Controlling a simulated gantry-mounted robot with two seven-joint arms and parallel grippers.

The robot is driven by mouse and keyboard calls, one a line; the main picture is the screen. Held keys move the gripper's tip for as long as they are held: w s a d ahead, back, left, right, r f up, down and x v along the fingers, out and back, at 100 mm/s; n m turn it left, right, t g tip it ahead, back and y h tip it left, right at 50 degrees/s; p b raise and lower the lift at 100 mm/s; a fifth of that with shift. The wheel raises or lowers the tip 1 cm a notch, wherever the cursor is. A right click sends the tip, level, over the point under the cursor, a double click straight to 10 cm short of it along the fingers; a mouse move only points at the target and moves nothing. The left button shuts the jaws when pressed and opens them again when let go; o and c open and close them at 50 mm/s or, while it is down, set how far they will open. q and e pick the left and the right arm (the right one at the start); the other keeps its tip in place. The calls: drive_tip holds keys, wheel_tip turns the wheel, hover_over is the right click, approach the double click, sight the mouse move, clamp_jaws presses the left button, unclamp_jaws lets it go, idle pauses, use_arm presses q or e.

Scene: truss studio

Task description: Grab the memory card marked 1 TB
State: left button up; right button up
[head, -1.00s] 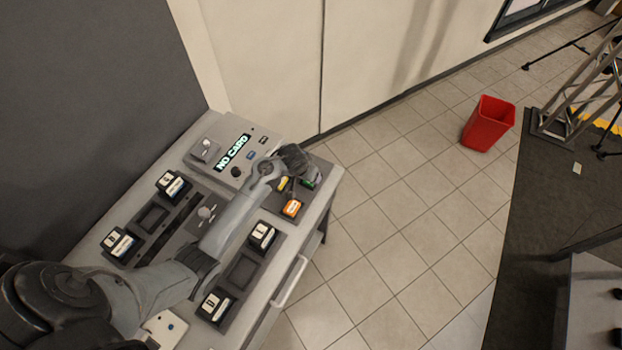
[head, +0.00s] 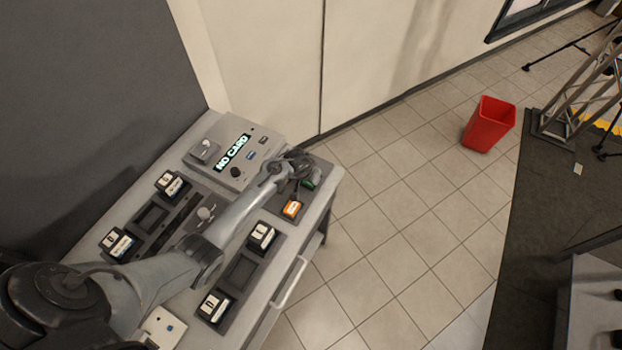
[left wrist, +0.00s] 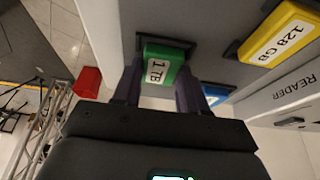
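The green memory card marked 1 TB (left wrist: 165,66) sits in a dark holder in the left wrist view, its label facing the camera. In the head view a small part of the green card (head: 308,184) shows just beyond my left gripper (head: 298,166). In the left wrist view the fingers of my left gripper (left wrist: 160,88) are open, one on each side of the green card. I cannot tell whether either finger touches it. My right gripper is in neither view.
A yellow 128 GB card (left wrist: 272,40) and a blue card (left wrist: 213,92) sit close to the green one. An orange card (head: 291,208) lies nearer on the same panel. The reader (head: 232,155) displays "NO CARD". A red bin (head: 488,125) stands on the floor.

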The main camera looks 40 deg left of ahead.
use_arm(q)
drive_tip(key=c, duration=0.4)
drive_tip(key=shift+r, duration=0.15)
drive_tip(key=shift+c, duration=0.2)
